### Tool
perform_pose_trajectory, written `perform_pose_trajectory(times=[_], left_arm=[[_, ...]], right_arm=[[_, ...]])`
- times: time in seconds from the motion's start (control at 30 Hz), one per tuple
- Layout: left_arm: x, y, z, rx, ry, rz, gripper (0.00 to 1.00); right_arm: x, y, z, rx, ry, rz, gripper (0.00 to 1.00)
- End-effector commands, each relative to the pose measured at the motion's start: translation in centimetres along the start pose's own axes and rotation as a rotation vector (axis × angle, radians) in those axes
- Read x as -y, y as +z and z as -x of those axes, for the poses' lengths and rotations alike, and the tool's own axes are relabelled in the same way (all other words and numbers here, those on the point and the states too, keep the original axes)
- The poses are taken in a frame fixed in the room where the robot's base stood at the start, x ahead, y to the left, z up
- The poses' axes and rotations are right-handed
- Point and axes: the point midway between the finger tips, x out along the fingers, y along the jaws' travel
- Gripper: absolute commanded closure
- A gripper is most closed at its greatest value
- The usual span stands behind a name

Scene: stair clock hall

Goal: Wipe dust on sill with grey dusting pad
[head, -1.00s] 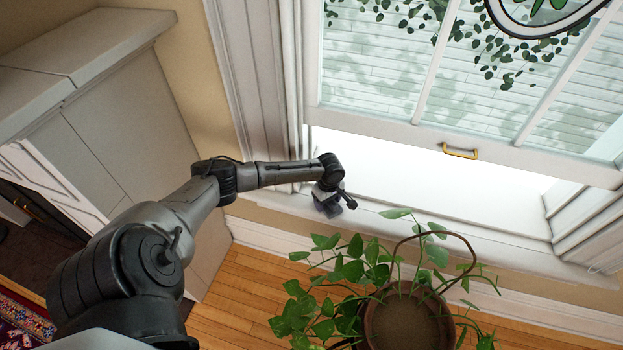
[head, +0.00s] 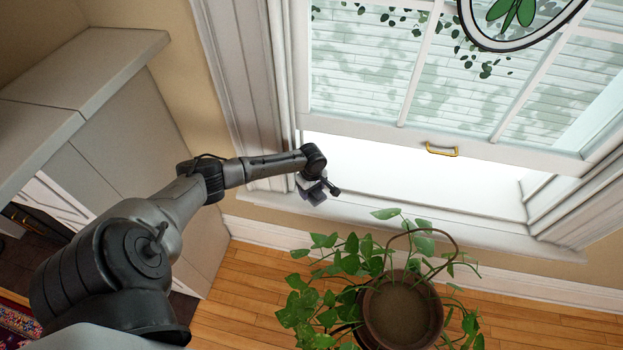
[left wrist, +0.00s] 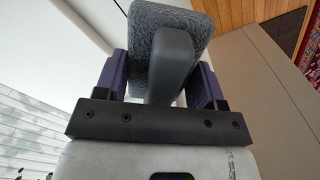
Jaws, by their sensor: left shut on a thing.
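My left gripper (head: 314,188) is at the left end of the white window sill (head: 420,208). It is shut on the handle of the grey dusting pad (head: 318,196). In the left wrist view, the pad (left wrist: 160,18) shows as a textured grey block with a smooth grey handle (left wrist: 172,62) between the purple-grey fingers of the gripper (left wrist: 158,80). The pad is over or at the sill's front part; I cannot tell whether it touches. I cannot make out dust on the sill. My right gripper is not in view.
The window sash (head: 470,148) with a brass handle (head: 441,150) is raised above the sill. A leafy plant in a brown pot (head: 402,308) stands in front of the sill, its leaves reaching near the edge. A grey cabinet (head: 80,75) stands at left.

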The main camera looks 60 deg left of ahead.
Motion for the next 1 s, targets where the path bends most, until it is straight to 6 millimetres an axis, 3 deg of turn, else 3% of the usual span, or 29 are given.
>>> perform_pose_trajectory(times=[0.03,0.4,0.83,1.0], left_arm=[[0.0,0.1,0.8,0.001,0.0,0.0,0.56],[-0.1,0.1,3.2,0.001,0.0,0.0,0.56],[-0.1,0.2,3.3,0.001,0.001,-0.003,0.56],[-1.7,2.6,5.2,0.003,0.006,-0.069,0.56]], right_arm=[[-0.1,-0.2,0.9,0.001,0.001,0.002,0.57],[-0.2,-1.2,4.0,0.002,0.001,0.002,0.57],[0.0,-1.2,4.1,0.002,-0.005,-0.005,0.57],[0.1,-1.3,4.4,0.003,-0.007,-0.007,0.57]])
